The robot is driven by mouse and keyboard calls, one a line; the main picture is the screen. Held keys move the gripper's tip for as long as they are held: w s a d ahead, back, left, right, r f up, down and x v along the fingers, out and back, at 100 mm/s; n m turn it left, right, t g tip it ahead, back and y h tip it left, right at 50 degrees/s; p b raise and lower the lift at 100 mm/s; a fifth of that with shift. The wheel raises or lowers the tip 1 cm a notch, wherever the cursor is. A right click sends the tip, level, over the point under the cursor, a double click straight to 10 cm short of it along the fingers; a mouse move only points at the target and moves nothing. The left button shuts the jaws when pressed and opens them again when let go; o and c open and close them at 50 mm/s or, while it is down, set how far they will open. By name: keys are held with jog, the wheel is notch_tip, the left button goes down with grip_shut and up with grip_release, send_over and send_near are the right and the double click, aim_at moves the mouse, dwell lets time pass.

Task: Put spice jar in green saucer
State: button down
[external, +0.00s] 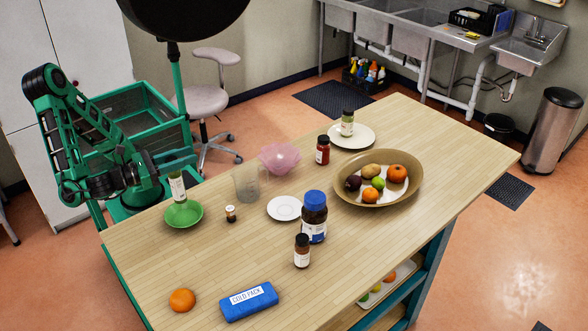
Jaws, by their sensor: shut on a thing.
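The green saucer (186,219) sits on the near left part of the wooden table. A spice jar (178,188) with a pale label stands roughly upright above the middle of the saucer. My gripper (176,168) is shut on the jar's upper part and hides its top. I cannot tell whether the jar's base touches the saucer. Another spice jar (347,124) with a dark lid and green contents stands on a white plate (365,137) farther back. A jar of red spice (322,151) stands beside that plate.
Right of the saucer are a tiny dark bottle (231,214), a clear cup (246,185), a pink bowl (279,158) and a small white saucer (284,207). A blue-lidded jar (314,220), brown bottle (302,252), fruit bowl (411,194), orange (182,300) and cold pack (248,301) are also on the table.

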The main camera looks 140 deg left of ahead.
notch_tip(320, 180, down, 8)
dwell(0.5)
jog(key=c, duration=1.3)
grip_release()
jog(key=shift+c, duration=0.2)
jog(key=s+d, duration=0.2)
jog(key=d, duration=1)
jog(key=shift+w+a, duration=0.1)
